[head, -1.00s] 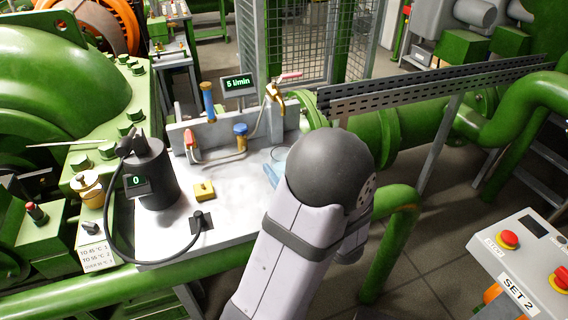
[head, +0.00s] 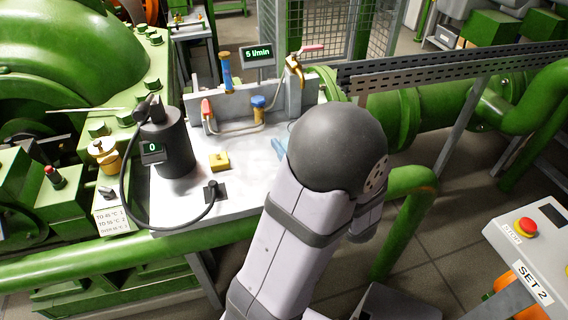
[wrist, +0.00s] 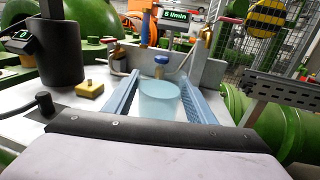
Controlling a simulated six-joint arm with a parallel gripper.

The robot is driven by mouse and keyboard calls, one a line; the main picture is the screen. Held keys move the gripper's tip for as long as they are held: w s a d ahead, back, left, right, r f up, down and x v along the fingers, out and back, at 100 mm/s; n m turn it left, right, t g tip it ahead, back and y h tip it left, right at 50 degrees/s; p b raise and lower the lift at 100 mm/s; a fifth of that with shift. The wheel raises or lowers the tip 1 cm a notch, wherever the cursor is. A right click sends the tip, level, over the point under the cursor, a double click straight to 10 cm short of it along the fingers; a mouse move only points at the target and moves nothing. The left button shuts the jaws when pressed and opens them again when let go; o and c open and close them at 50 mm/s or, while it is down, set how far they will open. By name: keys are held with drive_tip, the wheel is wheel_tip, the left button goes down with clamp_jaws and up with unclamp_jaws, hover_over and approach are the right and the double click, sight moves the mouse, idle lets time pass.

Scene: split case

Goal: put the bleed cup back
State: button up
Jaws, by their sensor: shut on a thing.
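The bleed cup (wrist: 160,100), a pale blue translucent cup, stands upright between the two blue fingers of my gripper (wrist: 160,82) in the wrist view. The gripper is shut on it. I cannot tell whether the cup's bottom touches the bench. In the head view my arm hides most of the gripper and the cup; only a pale blue bit shows left of the dark wrist joint. Behind the cup is a blue-capped valve (head: 258,103). A brass tap (head: 295,68) with a red lever is at the back right of the bench.
The metal bench (head: 235,193) carries a black cylinder (head: 172,145) with a 0 display, a yellow block (head: 219,161) and a cable. A red-handled valve (head: 207,109), a blue-topped post (head: 226,70) and a 5 l/min display (head: 258,54) stand at the back. Green pipes run right.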

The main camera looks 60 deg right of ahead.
drive_tip(key=w+r+n+y, duration=0.1)
drive_tip(key=r, duration=0.1)
drive_tip(key=w+r+n+t+y, duration=0.1)
drive_tip(key=w+r+y, duration=0.1)
drive_tip(key=r, duration=0.1)
drive_tip(key=shift+r+n+t+y, duration=0.3)
drive_tip(key=shift+n+t, duration=0.1)
drive_tip(key=shift+w+a+r+y, duration=0.15)
drive_tip(key=shift+a+r+y, duration=0.1)
drive_tip(key=shift+y, duration=0.25)
drive_tip(key=shift+n+t+y, duration=0.4)
drive_tip(key=shift+n+y, duration=0.2)
drive_tip(key=shift+w+a+f+b, duration=0.1)
drive_tip(key=shift+a+f+b, duration=0.05)
drive_tip(key=shift+f, duration=1.55)
drive_tip(key=shift+a+f+b, duration=0.1)
drive_tip(key=shift+a+f, duration=0.1)
drive_tip(key=shift+f, duration=1.5)
drive_tip(key=shift+w+a+f+b, duration=0.1)
drive_tip(key=shift+a+f+b, duration=0.05)
drive_tip(key=shift+f, duration=1.55)
drive_tip(key=shift+f, duration=0.15)
drive_tip(key=o, duration=1.2)
drive_tip(key=shift+o, duration=0.2)
